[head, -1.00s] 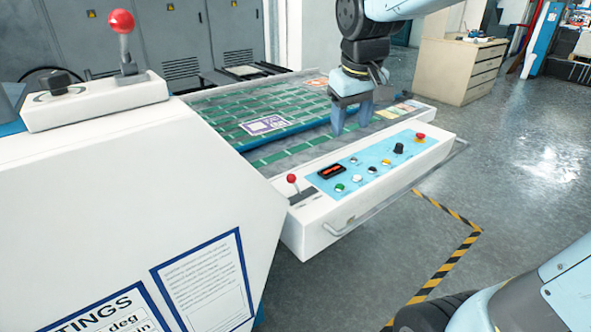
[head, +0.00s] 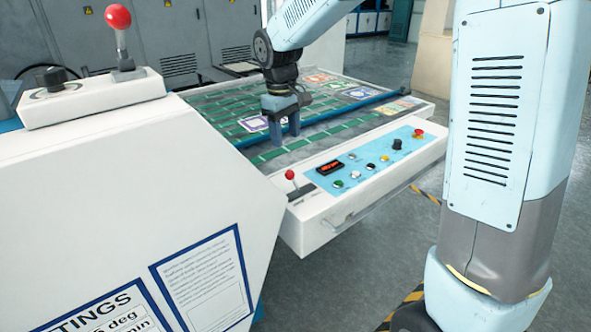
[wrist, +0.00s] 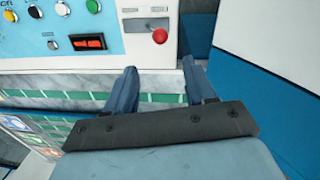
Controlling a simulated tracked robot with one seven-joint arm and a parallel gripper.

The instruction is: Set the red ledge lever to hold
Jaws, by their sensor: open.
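A small lever with a red ball knob (head: 290,175) stands at the left end of the white control ledge (head: 372,192), tilted slightly, beside the blue button panel. In the wrist view its red knob (wrist: 159,36) shows just beyond the gap between my fingertips. Its position labels are too small to read. My gripper (head: 285,142) is open and empty, pointing down over the machine bed behind the ledge. It also shows in the wrist view (wrist: 157,72), with its two blue fingers apart and not touching the lever.
A taller red-knobbed lever (head: 120,30) stands on the white box at the left, near a black knob (head: 54,78). The ledge's panel holds a lit red display (head: 330,168) and several buttons. A blue bar (head: 350,108) crosses the green-marked bed.

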